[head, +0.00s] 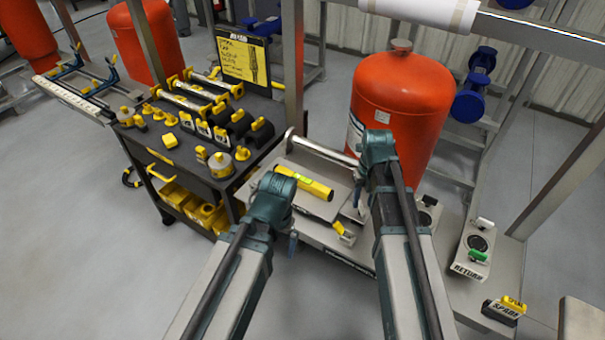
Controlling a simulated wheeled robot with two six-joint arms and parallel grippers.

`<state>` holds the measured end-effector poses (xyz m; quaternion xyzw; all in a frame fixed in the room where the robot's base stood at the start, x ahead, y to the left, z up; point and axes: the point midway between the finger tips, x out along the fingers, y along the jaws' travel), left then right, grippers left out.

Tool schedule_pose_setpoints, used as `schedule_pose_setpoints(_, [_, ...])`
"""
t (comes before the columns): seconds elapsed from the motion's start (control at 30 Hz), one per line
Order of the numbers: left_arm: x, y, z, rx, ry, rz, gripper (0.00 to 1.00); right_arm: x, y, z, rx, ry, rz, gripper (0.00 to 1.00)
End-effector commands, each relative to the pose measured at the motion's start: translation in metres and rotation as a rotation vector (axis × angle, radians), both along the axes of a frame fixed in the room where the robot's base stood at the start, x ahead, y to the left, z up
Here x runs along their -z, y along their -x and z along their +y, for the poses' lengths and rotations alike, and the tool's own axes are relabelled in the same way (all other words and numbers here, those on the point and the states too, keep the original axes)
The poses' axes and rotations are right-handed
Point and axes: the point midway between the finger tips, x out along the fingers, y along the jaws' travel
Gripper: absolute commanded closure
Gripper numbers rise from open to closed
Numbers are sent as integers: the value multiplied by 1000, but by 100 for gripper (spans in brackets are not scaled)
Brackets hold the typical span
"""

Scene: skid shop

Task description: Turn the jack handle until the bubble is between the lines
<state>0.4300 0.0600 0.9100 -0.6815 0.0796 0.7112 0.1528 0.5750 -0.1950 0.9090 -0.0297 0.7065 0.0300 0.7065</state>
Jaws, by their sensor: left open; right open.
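A yellow spirit level (316,188) with a green vial lies on the grey skid deck; its bubble is too small to read. A small yellow-and-metal fitting (343,231) sits near the deck's front edge, possibly part of the jack; I cannot make out the jack handle for certain. My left gripper (292,243) is mostly hidden by its own wrist, at the deck's front edge beside the level. My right gripper (357,194) is also largely hidden, over the deck right of the level. Neither shows anything held.
An orange tank (400,103) stands behind my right arm. A dark cart (186,166) with yellow tools and parts is at left. Right are a dial with a green handle on a "RETURN" plate (467,270) and a yellow-topped box (502,313). Steel posts (293,60) rise around the skid.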

Motion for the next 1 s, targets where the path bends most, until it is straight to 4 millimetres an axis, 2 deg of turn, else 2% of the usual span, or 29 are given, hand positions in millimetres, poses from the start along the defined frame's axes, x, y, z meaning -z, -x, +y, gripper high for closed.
schedule_pose_setpoints(0.03, [-8, 0, 0, 0, 0, 0, 0, -8, 0, 0, 0, 0, 0, 59])
schedule_pose_setpoints(0.4, [-34, 0, 0, 0, 0, 0, 0, -34, 0, 0, 0, 0, 0, 59])
schedule_pose_setpoints(0.73, [-34, 0, 0, 0, 0, 0, 0, -34, 0, 0, -5, 0, 0, 59])
schedule_pose_setpoints(0.87, [-36, 0, 0, 0, 0, 0, 0, -36, 0, 0, -108, 0, 0, 59])
schedule_pose_setpoints(1.0, [-39, 0, 0, 0, 0, 0, 0, -39, 0, 0, -306, 0, 0, 59])
